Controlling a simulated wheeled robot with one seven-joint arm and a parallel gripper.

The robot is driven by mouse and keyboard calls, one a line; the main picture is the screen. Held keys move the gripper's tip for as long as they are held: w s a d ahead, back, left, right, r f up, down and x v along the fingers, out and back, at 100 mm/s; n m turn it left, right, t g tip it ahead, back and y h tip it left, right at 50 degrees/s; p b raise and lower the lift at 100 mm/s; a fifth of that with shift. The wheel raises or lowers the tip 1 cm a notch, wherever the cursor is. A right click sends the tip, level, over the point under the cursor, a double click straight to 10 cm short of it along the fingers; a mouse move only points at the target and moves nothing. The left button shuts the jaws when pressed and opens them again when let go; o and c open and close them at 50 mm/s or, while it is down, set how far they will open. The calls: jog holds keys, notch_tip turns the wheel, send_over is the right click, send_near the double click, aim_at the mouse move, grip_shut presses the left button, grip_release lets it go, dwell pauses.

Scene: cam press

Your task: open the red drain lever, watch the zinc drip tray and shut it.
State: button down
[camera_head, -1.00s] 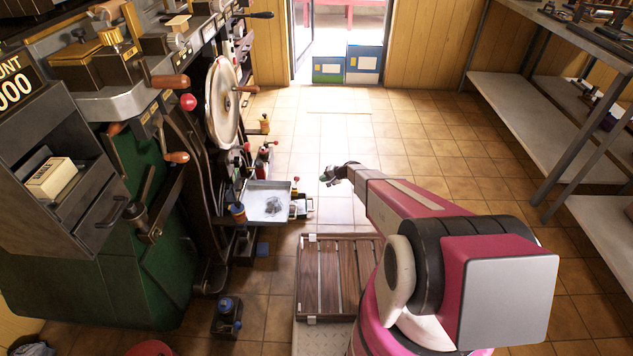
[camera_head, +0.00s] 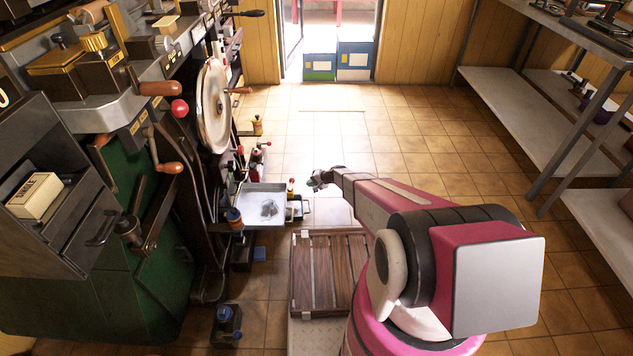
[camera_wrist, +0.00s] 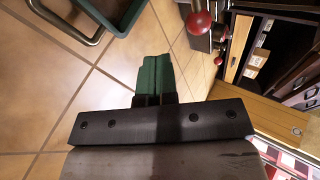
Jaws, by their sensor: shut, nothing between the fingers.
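The pale grey zinc drip tray (camera_head: 277,218) shows in the head view at the foot of the green machine, with a dark patch in it. Several small red-topped parts (camera_head: 266,145) stand just behind it; I cannot tell which is the drain lever. In the wrist view, a red ball knob (camera_wrist: 199,22) is beyond and right of my fingers, apart from them. My gripper (camera_head: 318,180) is right of the tray, over the floor. Its green fingers (camera_wrist: 155,75) are together and empty in the wrist view.
The green machine (camera_head: 130,260) fills the left, with a large wheel (camera_head: 214,108) and jutting handles. A slatted wooden platform (camera_head: 330,275) lies in front of the tray. A dark, handled container edge (camera_wrist: 122,22) shows in the wrist view. Tiled floor is clear at right, before the shelving.

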aim_at(291, 184)
jog(key=w+a, duration=0.2)
jog(key=a, duration=0.3)
jog(key=shift+a+f, duration=0.35)
jog(key=shift+f, duration=0.1)
jog(key=shift+a, duration=0.1)
jog(key=shift+w+a+r, duration=0.1)
jog(key=shift+w+a, duration=0.3)
jog(key=shift+a, duration=0.2)
